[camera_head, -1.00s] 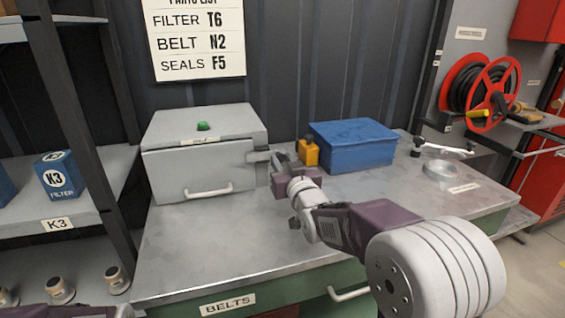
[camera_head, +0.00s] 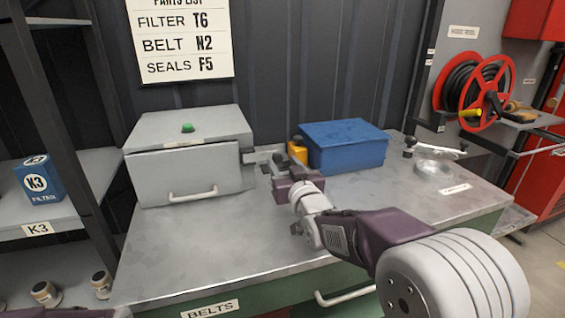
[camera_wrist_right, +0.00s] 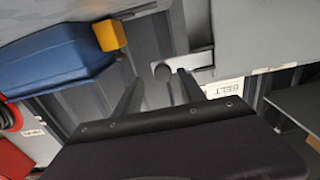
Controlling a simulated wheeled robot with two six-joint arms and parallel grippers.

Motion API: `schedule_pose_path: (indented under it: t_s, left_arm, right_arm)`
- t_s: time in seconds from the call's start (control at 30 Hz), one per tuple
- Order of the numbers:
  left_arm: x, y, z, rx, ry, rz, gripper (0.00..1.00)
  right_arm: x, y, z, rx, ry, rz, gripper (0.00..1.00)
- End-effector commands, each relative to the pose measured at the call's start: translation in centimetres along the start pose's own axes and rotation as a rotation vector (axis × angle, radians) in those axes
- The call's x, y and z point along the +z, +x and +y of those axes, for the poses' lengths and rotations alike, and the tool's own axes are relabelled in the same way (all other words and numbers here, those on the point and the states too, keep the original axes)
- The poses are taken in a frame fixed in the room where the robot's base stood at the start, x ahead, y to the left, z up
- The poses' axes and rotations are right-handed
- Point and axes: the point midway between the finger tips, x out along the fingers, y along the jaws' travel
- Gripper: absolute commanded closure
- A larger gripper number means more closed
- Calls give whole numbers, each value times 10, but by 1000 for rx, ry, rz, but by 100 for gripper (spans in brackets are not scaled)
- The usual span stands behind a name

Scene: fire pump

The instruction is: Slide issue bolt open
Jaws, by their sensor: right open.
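A grey lidded box (camera_head: 190,160) with a green knob on top and a front handle stands on the bench. A grey metal bolt bar (camera_head: 262,154) sticks out at its right side. In the right wrist view the bolt's round knob (camera_wrist_right: 162,72) shows on a pale plate (camera_wrist_right: 199,60). My right gripper (camera_head: 279,163) is at the bolt's outer end. In the wrist view its two dark fingers (camera_wrist_right: 158,85) are apart, with the knob between their tips. I cannot tell whether they touch it. My left gripper is out of view.
A yellow block (camera_head: 298,152) and a blue box (camera_head: 345,146) stand close right of my right gripper. A silver fitting (camera_head: 437,150) lies farther right. Shelves with a K3 filter box (camera_head: 38,181) are at left. The bench front (camera_head: 215,232) is clear.

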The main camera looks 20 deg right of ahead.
Motion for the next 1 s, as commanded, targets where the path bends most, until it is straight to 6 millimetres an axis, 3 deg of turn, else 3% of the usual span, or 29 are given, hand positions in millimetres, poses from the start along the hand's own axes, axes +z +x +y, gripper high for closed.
schedule_pose_path:
  t_s: [0.2,0.37,0.83,1.0]
  left_arm:
    - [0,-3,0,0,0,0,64]
    - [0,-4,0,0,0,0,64]
    - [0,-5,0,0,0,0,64]
    - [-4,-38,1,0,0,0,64]
  right_arm:
    - [-2,-48,1,2,0,2,53]
    - [-1,-69,1,3,1,2,53]
    - [-1,-73,1,2,0,1,53]
    - [-34,-73,1,2,0,1,53]
